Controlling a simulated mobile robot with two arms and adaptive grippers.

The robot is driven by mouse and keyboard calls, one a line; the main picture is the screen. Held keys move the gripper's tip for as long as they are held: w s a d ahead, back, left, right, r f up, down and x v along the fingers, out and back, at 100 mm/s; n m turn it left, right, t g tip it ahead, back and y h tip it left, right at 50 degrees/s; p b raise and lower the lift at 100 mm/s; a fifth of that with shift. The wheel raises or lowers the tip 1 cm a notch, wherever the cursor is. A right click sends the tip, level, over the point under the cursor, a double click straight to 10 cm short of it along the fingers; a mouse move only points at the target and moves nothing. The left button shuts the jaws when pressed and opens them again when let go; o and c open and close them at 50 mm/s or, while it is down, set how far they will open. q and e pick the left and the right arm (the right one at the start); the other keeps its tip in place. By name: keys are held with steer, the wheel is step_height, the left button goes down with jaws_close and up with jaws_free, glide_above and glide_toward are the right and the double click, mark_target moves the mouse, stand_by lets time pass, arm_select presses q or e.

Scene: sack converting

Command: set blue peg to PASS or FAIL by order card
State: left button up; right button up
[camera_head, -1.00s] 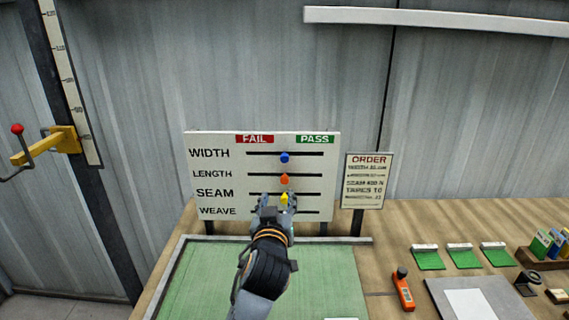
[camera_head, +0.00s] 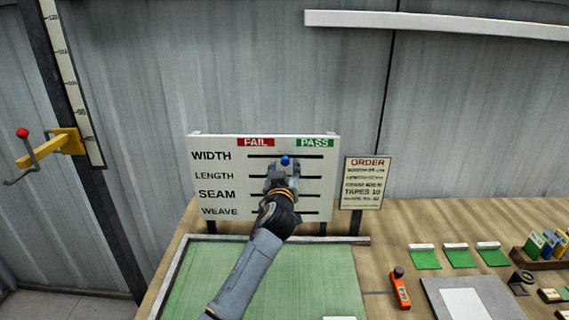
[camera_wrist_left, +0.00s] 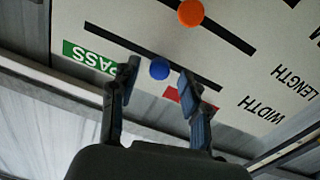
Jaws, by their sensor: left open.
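The blue peg (camera_head: 285,161) sits in the WIDTH slot of the white board (camera_head: 225,185), about midway between the red FAIL label (camera_head: 256,142) and the green PASS label (camera_head: 315,143). My left gripper (camera_head: 284,168) is open at the blue peg. In the left wrist view the blue peg (camera_wrist_left: 159,70) shows between the spread fingers of the left gripper (camera_wrist_left: 158,85), with a gap on both sides. The order card (camera_head: 367,182) stands right of the board; its small print is blurred. My right gripper is not in view.
In the wrist view an orange peg (camera_wrist_left: 190,13) sits in the LENGTH slot. A green mat (camera_head: 315,275) lies below the board. An orange tool (camera_head: 400,288), a grey plate (camera_head: 435,292) and green swatches (camera_head: 424,258) lie to the right. A yellow lever (camera_head: 45,150) is far left.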

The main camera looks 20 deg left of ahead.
arm_select(q)
steer(key=shift+w+a, duration=0.15)
steer(key=shift+w, duration=0.35)
